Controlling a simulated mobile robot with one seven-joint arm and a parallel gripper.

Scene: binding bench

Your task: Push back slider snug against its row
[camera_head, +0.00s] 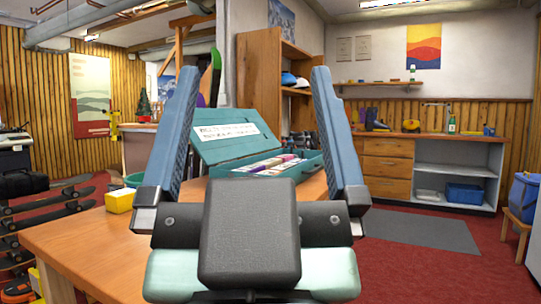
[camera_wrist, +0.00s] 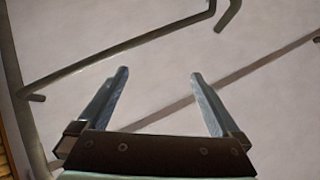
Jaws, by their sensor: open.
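My gripper (camera_head: 253,75) is raised in front of the head camera, its two blue fingers wide apart and empty. In the wrist view my gripper (camera_wrist: 158,73) is also open, with only the pale ceiling and its pipes beyond it. Past the fingers, a teal box (camera_head: 308,164) with its lid up stands on the wooden bench (camera_head: 85,240). A row of pale and coloured pieces (camera_head: 270,164) lies in the box, partly hidden by my gripper. I cannot make out a back slider. My gripper touches nothing.
A yellow block (camera_head: 120,200) sits near the bench's left side. A label (camera_head: 225,132) is on the raised lid. Skateboards (camera_head: 45,210) are racked at the left.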

